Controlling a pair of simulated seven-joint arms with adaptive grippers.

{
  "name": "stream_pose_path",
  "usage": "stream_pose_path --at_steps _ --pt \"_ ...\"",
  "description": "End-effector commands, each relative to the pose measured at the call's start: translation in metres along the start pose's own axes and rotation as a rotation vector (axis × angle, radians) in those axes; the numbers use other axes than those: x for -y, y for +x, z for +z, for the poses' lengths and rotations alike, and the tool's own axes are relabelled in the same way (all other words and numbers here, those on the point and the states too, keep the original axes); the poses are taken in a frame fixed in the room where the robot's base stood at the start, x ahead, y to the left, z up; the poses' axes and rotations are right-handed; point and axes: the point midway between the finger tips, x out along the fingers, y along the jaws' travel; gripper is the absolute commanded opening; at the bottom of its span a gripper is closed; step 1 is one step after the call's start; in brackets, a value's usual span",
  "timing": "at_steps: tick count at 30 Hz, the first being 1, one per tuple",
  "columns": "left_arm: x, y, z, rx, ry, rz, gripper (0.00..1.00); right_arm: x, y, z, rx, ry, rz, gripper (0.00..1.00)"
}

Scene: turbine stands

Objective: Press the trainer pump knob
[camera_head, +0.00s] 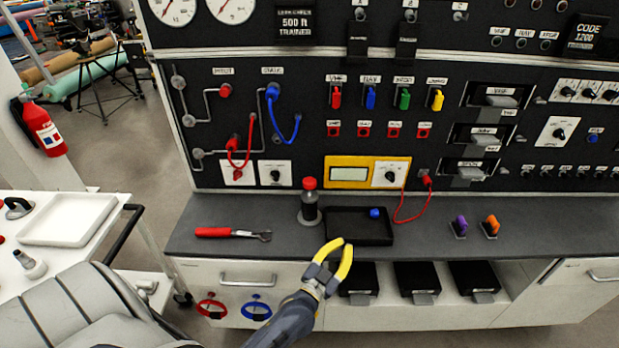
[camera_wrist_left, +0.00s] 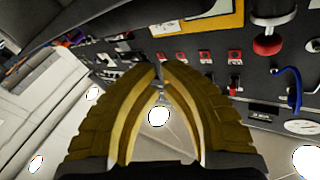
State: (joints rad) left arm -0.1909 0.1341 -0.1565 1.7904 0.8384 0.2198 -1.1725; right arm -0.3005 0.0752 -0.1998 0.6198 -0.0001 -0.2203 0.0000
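The dark trainer panel (camera_head: 310,110) rises behind the grey bench. Its small labels are too blurred to tell which knob is the pump knob. Black knobs sit on white plates at lower left (camera_head: 275,175), on the yellow meter unit (camera_head: 389,176) and at right (camera_head: 560,133). A red round knob (camera_head: 225,90) sits at upper left and a blue one (camera_head: 593,138) at far right. My left gripper (camera_head: 343,244) is partly open and empty, in front of the bench edge below the black tray, apart from the panel. Its yellow fingers (camera_wrist_left: 160,68) show in the left wrist view.
A red-capped bottle (camera_head: 309,203), black tray (camera_head: 360,238), red-handled tool (camera_head: 232,233) and purple (camera_head: 460,226) and orange (camera_head: 491,226) plugs are on the bench. A red cable (camera_head: 404,215) hangs near the tray. The bench at right is mostly clear.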

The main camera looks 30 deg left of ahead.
Motion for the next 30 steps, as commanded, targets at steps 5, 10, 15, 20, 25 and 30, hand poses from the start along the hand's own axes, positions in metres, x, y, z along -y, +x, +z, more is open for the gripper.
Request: stream_pose_path --at_steps 5,10,15,20,25,30 --pt "0.061 0.021 -0.05 -0.107 -0.049 -0.221 0.0 -0.001 0.0 0.001 0.0 -0.001 0.001 0.45" --pt "0.116 0.028 -0.076 -0.135 -0.106 -0.426 0.0 -0.004 0.0 0.001 0.001 -0.002 0.004 0.45" --pt "0.146 0.027 -0.083 -0.115 -0.149 -0.547 0.0 -0.007 0.0 0.002 0.002 -0.003 0.006 0.45" --pt "0.157 0.027 -0.084 -0.1 -0.164 -0.589 0.0 -0.007 0.0 0.002 0.002 -0.004 0.007 0.45" --pt "0.158 0.027 -0.084 -0.097 -0.166 -0.595 0.0 -0.007 0.0 0.002 0.002 -0.004 0.007 0.45" --pt "0.158 0.027 -0.084 -0.097 -0.166 -0.594 0.0 -0.007 0.0 0.002 0.001 -0.003 0.006 0.45"
